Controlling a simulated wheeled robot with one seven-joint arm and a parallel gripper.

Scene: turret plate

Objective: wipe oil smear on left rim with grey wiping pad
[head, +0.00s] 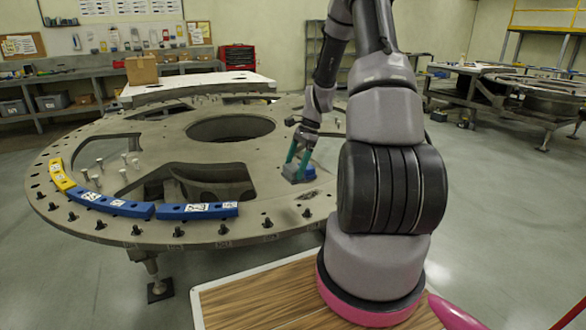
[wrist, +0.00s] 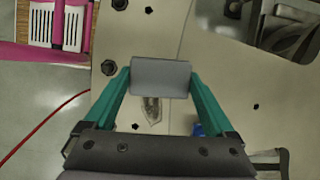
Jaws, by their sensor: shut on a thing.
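The grey wiping pad (wrist: 160,77) is a small block between the teal fingertips of my gripper (wrist: 161,82) in the wrist view. My gripper is shut on it. In the head view my gripper (head: 298,166) holds the pad (head: 291,177) over the near right part of the turret plate (head: 258,190). I cannot tell whether the pad touches the plate.
A blue object (head: 309,169) sits on the plate right beside the pad. Blue blocks (head: 198,211) and a yellow block (head: 61,176) curve along the rim at left. Dark bolts (head: 178,231) stand along the plate's edge. Several loose bolts (head: 123,160) stand inside them.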

